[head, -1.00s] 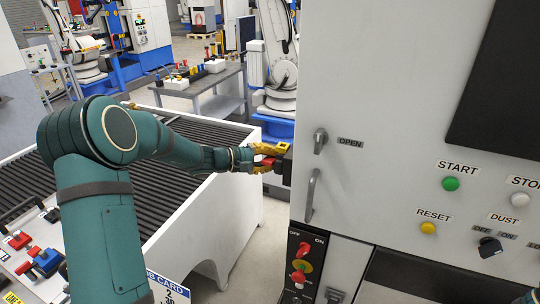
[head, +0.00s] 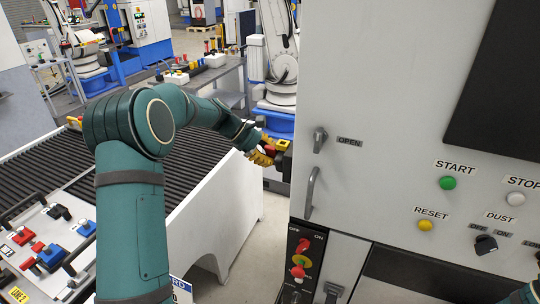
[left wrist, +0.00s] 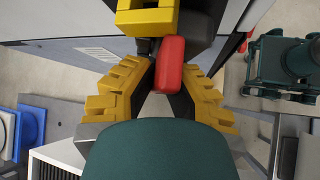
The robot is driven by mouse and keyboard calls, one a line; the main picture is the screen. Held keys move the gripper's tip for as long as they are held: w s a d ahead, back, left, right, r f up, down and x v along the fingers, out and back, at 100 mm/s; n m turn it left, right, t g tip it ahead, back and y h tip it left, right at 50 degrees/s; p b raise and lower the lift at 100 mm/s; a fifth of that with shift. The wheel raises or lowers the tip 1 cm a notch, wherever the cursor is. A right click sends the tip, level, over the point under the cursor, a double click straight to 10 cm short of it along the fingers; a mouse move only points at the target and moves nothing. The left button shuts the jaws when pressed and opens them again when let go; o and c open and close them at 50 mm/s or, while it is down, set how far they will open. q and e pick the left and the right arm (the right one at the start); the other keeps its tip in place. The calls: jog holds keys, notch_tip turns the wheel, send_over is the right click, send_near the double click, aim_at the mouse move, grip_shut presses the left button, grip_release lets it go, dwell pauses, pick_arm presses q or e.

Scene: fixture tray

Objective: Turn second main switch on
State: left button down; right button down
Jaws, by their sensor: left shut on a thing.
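A switch with a yellow plate (head: 283,145) and a dark base sticks out from the left side of the grey machine cabinet. Its red handle (left wrist: 170,64) shows in the left wrist view, below the yellow plate (left wrist: 146,18). My left gripper (head: 267,152), with yellow fingers, is at this switch. In the left wrist view my left gripper (left wrist: 165,78) is shut with its fingers on both sides of the red handle. The fingertips and the switch's base are partly hidden. My right gripper is not in view.
A slatted conveyor bed (head: 187,160) stands left. Green START (head: 447,183) and yellow RESET (head: 425,225) buttons are at right.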

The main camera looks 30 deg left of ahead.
pick_arm(q)
jog(key=shift+s+d+f+n+g, duration=0.1)
jog(key=shift+n+g, duration=0.7)
jog(key=shift+g, duration=0.8)
jog(key=c, duration=1)
grip_release()
jog(key=v, duration=1.2)
